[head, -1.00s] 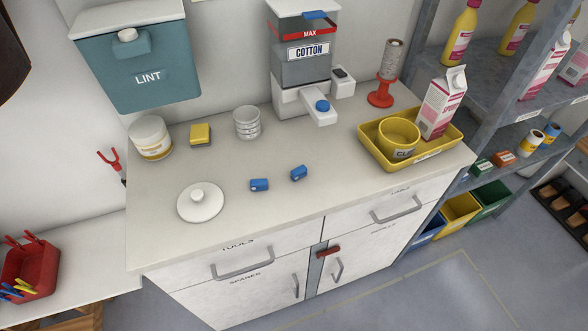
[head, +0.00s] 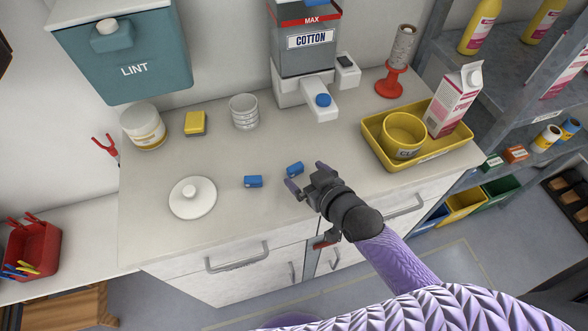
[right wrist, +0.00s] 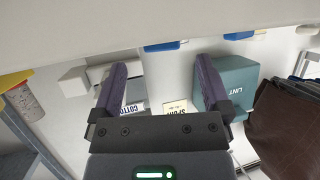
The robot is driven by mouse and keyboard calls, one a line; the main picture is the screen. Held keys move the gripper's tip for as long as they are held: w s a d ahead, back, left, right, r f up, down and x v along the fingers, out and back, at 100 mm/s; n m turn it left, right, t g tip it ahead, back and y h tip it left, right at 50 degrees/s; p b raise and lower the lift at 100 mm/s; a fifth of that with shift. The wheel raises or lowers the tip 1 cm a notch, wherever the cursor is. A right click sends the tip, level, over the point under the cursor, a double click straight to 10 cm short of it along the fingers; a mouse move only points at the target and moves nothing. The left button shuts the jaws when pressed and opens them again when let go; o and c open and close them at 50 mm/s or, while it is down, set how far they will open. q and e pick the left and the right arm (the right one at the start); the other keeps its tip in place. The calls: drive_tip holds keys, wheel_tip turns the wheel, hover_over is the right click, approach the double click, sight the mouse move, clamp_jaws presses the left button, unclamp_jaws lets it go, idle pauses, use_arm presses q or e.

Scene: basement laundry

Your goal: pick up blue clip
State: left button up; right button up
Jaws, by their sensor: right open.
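Two small blue clips lie on the pale countertop (head: 225,225). The left blue clip (head: 253,181) lies just right of a round white lid. The right blue clip (head: 295,169) lies close to my right gripper (head: 306,177). My right gripper is open and empty, with its fingers toward that clip, one to each side in the picture. In the right wrist view, one blue clip (right wrist: 162,46) shows beyond the gap between the fingers of my right gripper (right wrist: 160,67). The other blue clip (right wrist: 240,35) shows farther right. My left gripper is not in view.
The round white lid (head: 192,199), a white jar (head: 143,126), a yellow block (head: 195,123) and a stacked clear container (head: 244,112) stand to the left. A yellow tray (head: 424,158) with a pot and carton is at the right. The cotton dispenser (head: 304,60) stands behind.

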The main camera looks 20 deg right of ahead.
sight(298, 169)
drive_tip(key=b+x, duration=0.1)
drive_tip(key=x, duration=0.2)
drive_tip(key=shift+a+f, duration=0.1)
drive_tip(key=shift+f, duration=0.1)
drive_tip(key=shift+w, duration=0.1)
